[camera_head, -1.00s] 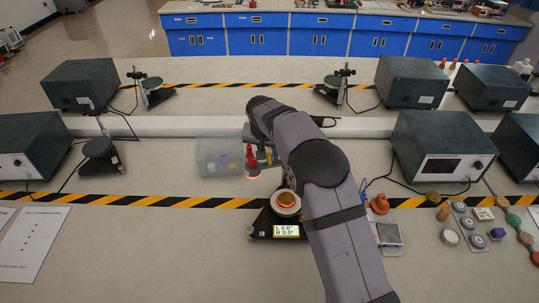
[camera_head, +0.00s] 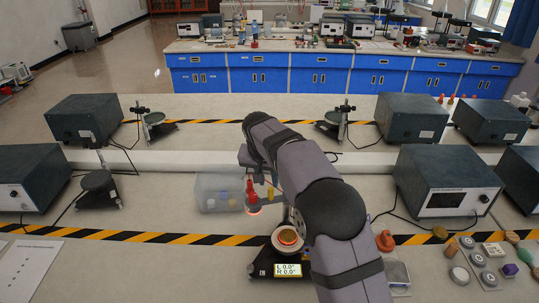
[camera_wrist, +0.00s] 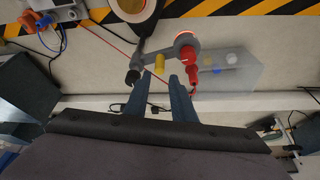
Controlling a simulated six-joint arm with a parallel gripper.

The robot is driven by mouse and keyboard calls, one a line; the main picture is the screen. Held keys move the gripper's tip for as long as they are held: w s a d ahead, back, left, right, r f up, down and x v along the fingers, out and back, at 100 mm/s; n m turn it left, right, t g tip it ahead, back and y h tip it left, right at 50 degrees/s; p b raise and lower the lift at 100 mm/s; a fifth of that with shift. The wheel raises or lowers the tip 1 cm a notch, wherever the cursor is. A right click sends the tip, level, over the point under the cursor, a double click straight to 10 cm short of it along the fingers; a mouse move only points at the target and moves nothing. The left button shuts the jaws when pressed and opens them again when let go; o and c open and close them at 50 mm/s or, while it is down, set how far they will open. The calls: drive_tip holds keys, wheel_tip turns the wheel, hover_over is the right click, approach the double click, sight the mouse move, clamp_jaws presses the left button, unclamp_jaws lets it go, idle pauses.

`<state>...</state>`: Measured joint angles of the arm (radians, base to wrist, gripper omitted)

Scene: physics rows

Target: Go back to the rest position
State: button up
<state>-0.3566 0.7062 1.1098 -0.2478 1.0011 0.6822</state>
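My gripper (camera_wrist: 158,84) shows in the wrist view with its two fingers apart and nothing between them. In the head view my arm hides most of it. Beyond the fingertips is a grey fixture (camera_wrist: 172,52) with a red plug (camera_wrist: 191,70), a yellow peg and a black knob. I cannot tell whether a finger touches the fixture. The red plug also shows in the head view (camera_head: 250,188), above a glowing ring.
A clear bin (camera_head: 212,204) with small items stands left of the fixture. A device with a lit display (camera_head: 288,270) sits at front centre. Dark instrument boxes (camera_head: 446,187) stand on both sides, with cables. Small parts lie at right. The front-left bench is mostly bare apart from a paper sheet (camera_head: 27,268).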

drive_tip(key=s+d+f+n+g, duration=0.1)
drive_tip(key=s+d+f, duration=0.1)
drive_tip(key=s+d, duration=0.55)
drive_tip(key=s+d+f+n+g, duration=0.15)
drive_tip(key=s+d, duration=0.25)
drive_tip(key=s, duration=0.6)
drive_tip(key=s+d+f+g, duration=0.1)
drive_tip(key=s+d+f, duration=0.1)
drive_tip(key=s, duration=0.7)
drive_tip(key=s+d+f+g+y, duration=0.1)
drive_tip(key=s+d+f, duration=0.1)
drive_tip(key=s, duration=0.8)
drive_tip(key=shift+d+f, duration=0.35)
drive_tip(key=shift+f, duration=0.4)
